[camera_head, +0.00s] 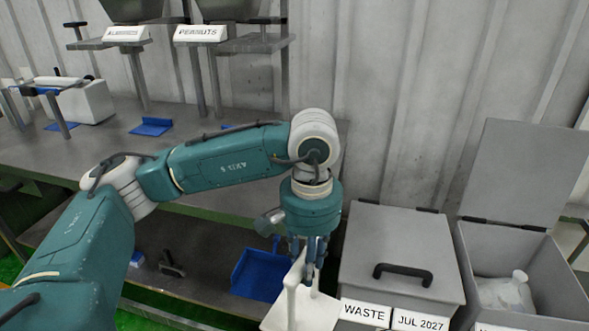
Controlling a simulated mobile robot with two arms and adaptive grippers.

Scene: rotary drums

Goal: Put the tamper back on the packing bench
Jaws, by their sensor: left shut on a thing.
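My left gripper (311,262) points down at the lower middle of the head view and is shut on a white tamper (303,308), a pale piece with an upright part and a flat square plate. The tamper is held in front of the bench, left of the grey waste bin. The grey packing bench (190,168) stretches across the left, behind my left arm. Its top is partly hidden by the arm. My right gripper is not in view.
A closed grey bin (405,240) labelled WASTE stands to the right of the gripper. An open bin (535,255) with a clear bag is beyond it. Hoppers (225,12) stand over the bench.

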